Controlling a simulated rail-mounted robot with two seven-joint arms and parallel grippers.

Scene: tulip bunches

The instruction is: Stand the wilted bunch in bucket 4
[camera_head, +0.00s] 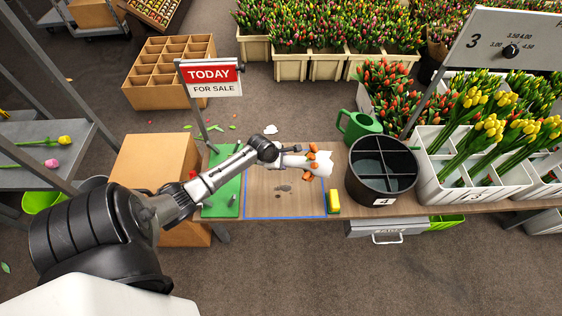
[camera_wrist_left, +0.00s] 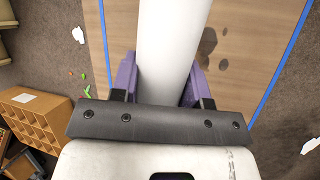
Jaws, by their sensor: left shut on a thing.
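The wilted bunch (camera_head: 322,164) is a white paper wrap with drooping orange heads. My left gripper (camera_head: 280,160) is shut on it and holds it roughly level, heads to the right, over the blue-outlined area of the table. In the left wrist view the white wrap (camera_wrist_left: 170,40) lies between the purple fingers of my left gripper (camera_wrist_left: 160,85). Bucket 4 (camera_head: 382,187) is round and black, with a divider cross and a "4" label. It stands on the table right of the bunch, apart from it, and its visible compartments look empty. My right gripper is not in view.
A green watering can (camera_head: 358,125) stands behind bucket 4, on its left. A white crate (camera_head: 450,190) of yellow tulips is close on its right. A "TODAY" sign (camera_head: 210,78) stands behind my arm.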

